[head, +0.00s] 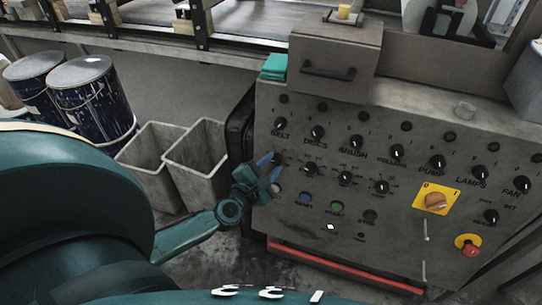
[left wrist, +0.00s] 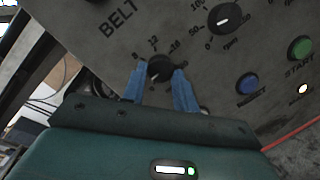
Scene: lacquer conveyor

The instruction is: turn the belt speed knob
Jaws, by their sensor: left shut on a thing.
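The belt speed knob (left wrist: 160,68) is a small black dial with a number scale around it, under the BELT label on the grey control panel (head: 300,218). My left gripper (head: 270,164) reaches the panel from the left. Its two blue fingers stand on either side of the knob in the left wrist view (left wrist: 160,82) and are shut on it. In the head view the fingers hide most of this knob. The knob's white pointer mark is hard to read. My right gripper is not in view.
A black dial (left wrist: 224,18) with an rpm scale sits to the right of the held knob. Blue (head: 305,199) and green (head: 337,208) buttons lie below. Grey bins (head: 197,155) stand left of the panel.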

